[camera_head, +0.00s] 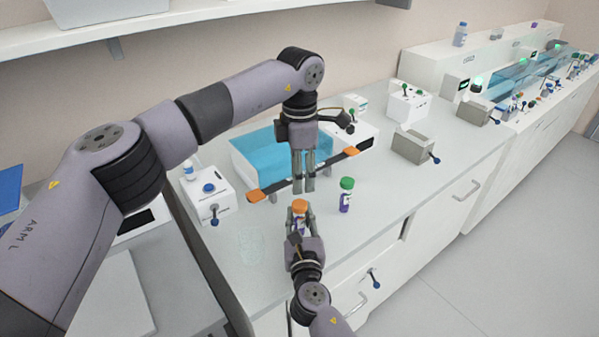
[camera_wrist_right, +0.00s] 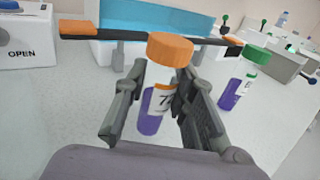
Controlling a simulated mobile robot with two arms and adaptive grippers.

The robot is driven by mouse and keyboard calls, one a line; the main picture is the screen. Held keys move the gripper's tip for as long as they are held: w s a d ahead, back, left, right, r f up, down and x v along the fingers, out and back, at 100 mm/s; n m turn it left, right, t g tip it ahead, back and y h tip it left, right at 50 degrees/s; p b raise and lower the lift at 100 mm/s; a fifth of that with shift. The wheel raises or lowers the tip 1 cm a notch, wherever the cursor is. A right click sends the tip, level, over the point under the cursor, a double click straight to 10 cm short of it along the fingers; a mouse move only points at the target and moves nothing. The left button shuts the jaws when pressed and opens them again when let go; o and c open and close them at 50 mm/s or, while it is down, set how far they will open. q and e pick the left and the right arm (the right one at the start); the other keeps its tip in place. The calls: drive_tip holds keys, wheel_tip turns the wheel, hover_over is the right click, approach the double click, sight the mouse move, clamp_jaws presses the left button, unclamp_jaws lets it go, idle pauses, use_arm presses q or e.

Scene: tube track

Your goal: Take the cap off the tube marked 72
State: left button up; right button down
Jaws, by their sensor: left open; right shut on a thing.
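The tube marked 72 (camera_wrist_right: 163,98) has a purple body, a white label and an orange cap (camera_wrist_right: 170,50). In the head view its orange cap (camera_head: 299,204) shows just above my right fingers. My right gripper (camera_wrist_right: 165,105) is shut on the tube's body below the cap and holds it roughly upright; the fingers hide part of it in the head view. My left gripper (camera_head: 304,190) is open and empty, pointing down. Its fingertips look a little above and behind the orange cap, apart from it.
A tube with a green cap (camera_head: 346,184) stands to the right. A dark bar with orange ends (camera_head: 330,164) runs behind, before a blue-tinted box (camera_head: 258,150). A white device with a blue knob (camera_head: 208,188) stands left.

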sight(300, 204)
use_arm(q)
drive_tip(key=m, duration=0.9)
drive_tip(key=shift+m, duration=0.4)
drive_tip(key=m, duration=0.3)
drive_tip(key=shift+m, duration=0.4)
drive_tip(key=m, duration=0.4)
drive_tip(key=shift+f+m, duration=0.3)
drive_tip(key=shift+f, duration=0.3)
wheel_tip(300, 204, down, 7)
drive_tip(key=shift+r, duration=0.1)
